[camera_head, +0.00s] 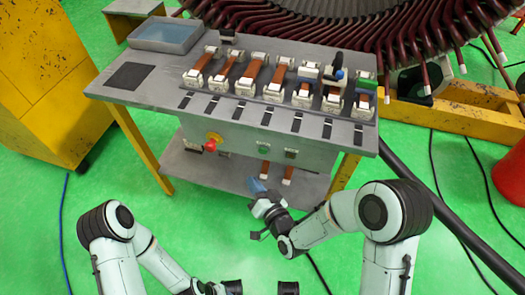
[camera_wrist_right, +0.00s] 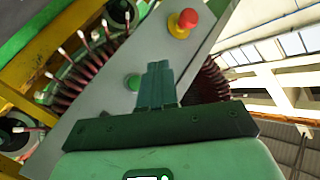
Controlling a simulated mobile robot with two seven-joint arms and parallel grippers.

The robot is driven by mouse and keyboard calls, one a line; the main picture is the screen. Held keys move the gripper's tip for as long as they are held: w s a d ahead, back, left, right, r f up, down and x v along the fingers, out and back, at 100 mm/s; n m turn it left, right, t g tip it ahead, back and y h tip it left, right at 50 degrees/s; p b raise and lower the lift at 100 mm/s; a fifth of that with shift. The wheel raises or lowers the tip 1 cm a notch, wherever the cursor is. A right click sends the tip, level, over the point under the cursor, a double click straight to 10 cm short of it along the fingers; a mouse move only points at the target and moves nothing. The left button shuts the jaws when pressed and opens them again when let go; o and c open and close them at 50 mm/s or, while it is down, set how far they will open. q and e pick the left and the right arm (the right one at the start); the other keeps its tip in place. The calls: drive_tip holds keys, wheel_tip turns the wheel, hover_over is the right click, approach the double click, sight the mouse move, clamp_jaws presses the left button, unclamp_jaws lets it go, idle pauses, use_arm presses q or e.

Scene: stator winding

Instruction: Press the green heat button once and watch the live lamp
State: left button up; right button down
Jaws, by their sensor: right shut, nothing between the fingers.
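The green heat button (camera_head: 264,149) is on the front panel of the grey bench. My right gripper (camera_head: 258,186) is shut and empty, in front of and below the panel. In the right wrist view its fingers (camera_wrist_right: 158,75) are together and point towards the panel; I cannot tell whether they touch it. A small dark fitting (camera_head: 291,153) sits right of the button; I cannot tell whether it is the live lamp, and no glow shows.
A red mushroom button on a yellow base (camera_head: 211,144) is left on the same panel; it also shows in the right wrist view (camera_wrist_right: 187,19). Copper coils (camera_head: 240,75) and a blue tray (camera_head: 165,36) stand on the bench. Copper-ended pieces (camera_head: 288,173) lie on the lower shelf.

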sight(263, 151)
drive_tip(key=w+d, duration=0.2)
drive_tip(key=w, duration=0.5)
drive_tip(key=shift+w+d+p, duration=0.2)
drive_tip(key=shift+d+p, duration=0.05)
drive_tip(key=shift+p, duration=0.15)
idle(1.7)
drive_tip(key=shift+w+d+b, duration=0.15)
drive_tip(key=shift+w+b, duration=0.2)
drive_tip(key=shift+b, duration=0.05)
drive_tip(key=shift+w+d, duration=0.1)
drive_tip(key=shift+w, duration=0.3)
idle(0.8)
drive_tip(key=shift+s+b, duration=0.1)
drive_tip(key=shift+b, duration=0.2)
drive_tip(key=shift+s+a, duration=0.25)
drive_tip(key=shift+s, duration=0.4)
